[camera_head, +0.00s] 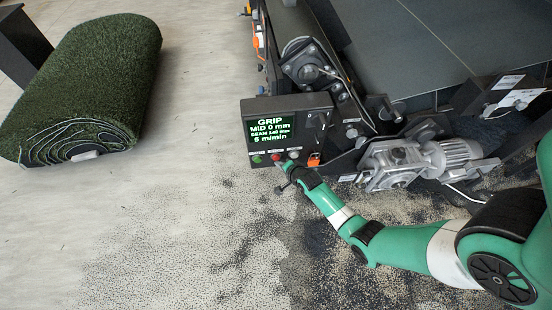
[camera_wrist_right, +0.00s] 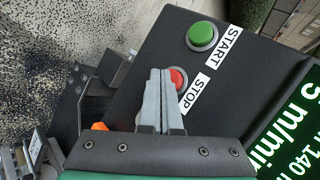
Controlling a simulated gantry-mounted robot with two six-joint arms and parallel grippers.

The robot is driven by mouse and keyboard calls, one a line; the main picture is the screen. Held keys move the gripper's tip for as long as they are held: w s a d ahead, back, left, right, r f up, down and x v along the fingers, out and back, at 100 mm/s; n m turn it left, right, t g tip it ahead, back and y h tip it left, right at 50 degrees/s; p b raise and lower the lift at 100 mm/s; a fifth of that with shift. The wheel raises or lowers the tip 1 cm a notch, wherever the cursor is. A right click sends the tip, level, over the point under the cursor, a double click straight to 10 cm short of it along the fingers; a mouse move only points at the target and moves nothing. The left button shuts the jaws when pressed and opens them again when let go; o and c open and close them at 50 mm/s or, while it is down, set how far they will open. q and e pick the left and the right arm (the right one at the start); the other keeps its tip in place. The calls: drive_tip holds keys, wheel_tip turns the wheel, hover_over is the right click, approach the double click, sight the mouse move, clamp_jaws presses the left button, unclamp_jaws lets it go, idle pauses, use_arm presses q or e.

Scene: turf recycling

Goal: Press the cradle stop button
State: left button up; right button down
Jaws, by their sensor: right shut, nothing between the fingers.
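The control box (camera_head: 311,104) with a green-lit display stands on the machine's near side in the head view. Its display reads GRIP, MID 0 mm and 5 m/min. In the right wrist view, a red button (camera_wrist_right: 178,76) labelled STOP sits below a green button (camera_wrist_right: 202,36) labelled START. My right gripper (camera_wrist_right: 161,72) is shut and empty. Its fingertips lie right at the red button and cover part of it; I cannot tell whether they touch it. In the head view the right gripper (camera_head: 283,165) reaches the box's lower edge. My left gripper is not in view.
A large roll of green turf (camera_head: 95,85) lies on the floor at the left. The machine with its dark belt (camera_head: 440,45) and a grey motor (camera_head: 450,157) fills the right. An orange part (camera_head: 314,159) sits beside the buttons. The floor between roll and box is clear.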

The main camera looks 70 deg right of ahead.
drive_tip(key=shift+s+a, duration=0.15)
drive_tip(key=shift+a, duration=0.1)
drive_tip(key=s+a, duration=0.1)
drive_tip(key=s+a+p, duration=0.1)
drive_tip(key=a, duration=0.1)
drive_tip(key=s+a+p, duration=0.1)
drive_tip(key=a, duration=0.1)
drive_tip(key=shift+s, duration=0.1)
idle(0.3)
drive_tip(key=shift+r, duration=0.1)
idle(0.6)
